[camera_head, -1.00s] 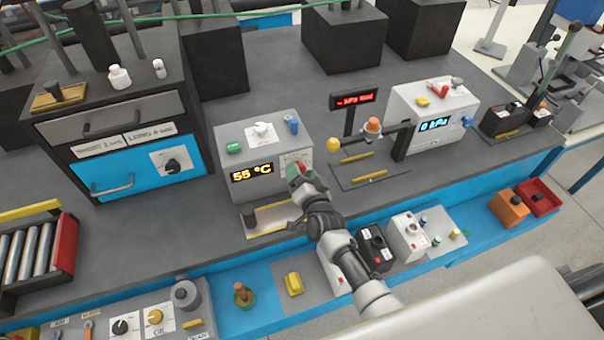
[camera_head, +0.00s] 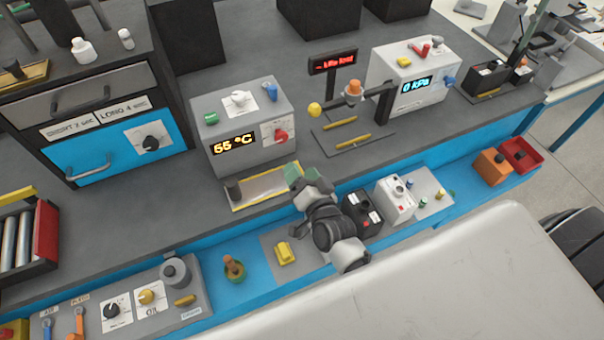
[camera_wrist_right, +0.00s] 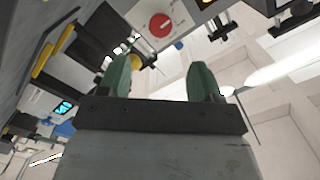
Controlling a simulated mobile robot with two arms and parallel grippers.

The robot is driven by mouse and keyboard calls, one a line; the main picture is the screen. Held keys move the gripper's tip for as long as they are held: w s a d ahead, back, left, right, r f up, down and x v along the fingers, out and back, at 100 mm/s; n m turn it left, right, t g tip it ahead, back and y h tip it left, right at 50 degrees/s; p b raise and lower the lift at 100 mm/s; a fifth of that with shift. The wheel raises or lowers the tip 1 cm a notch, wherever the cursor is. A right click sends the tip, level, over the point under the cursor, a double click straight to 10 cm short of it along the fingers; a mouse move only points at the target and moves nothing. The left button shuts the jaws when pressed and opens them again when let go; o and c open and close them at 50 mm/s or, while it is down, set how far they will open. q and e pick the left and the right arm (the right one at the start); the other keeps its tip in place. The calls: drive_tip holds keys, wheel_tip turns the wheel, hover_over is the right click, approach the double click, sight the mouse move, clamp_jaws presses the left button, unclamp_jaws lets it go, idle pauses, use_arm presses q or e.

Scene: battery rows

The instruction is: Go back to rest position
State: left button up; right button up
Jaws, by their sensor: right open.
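My right gripper (camera_head: 294,176) is in the middle of the head view, over the front edge of the bench. In the right wrist view its two green fingers (camera_wrist_right: 160,80) stand apart with nothing between them. The grey control box (camera_head: 240,125) showing 55 °C stands behind it. Its red knob (camera_head: 281,136) shows uncovered, and it also appears beyond the fingers in the right wrist view (camera_wrist_right: 161,25). My gripper is apart from the knob. The left gripper is not in view.
A yellow-edged plate (camera_head: 262,190) lies beside my gripper. A black box (camera_head: 362,212) and a white box (camera_head: 396,199) stand on the blue front ledge to its right. A white box (camera_head: 405,75) showing 0 kPa stands farther back. A drawer cabinet (camera_head: 135,140) is at left.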

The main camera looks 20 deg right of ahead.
idle(0.6)
drive_tip(key=s+d+r+n+g, duration=0.1)
drive_tip(key=s+d+n+g, duration=0.1)
drive_tip(key=s+n+g, duration=0.65)
drive_tip(key=s+d+r+n+g, duration=0.15)
drive_tip(key=s+g, duration=0.45)
drive_tip(key=s, duration=0.8)
wheel_tip(320, 180, down, 30)
drive_tip(key=s+g+b, duration=0.1)
drive_tip(key=b, duration=0.2)
drive_tip(key=s+d+f+g+b, duration=0.1)
drive_tip(key=s+d+f, duration=0.1)
drive_tip(key=s+f, duration=1.4)
drive_tip(key=shift+d+f+n+h+b, duration=0.2)
drive_tip(key=shift+f+n+h+b, duration=0.15)
drive_tip(key=shift+f, duration=0.3)
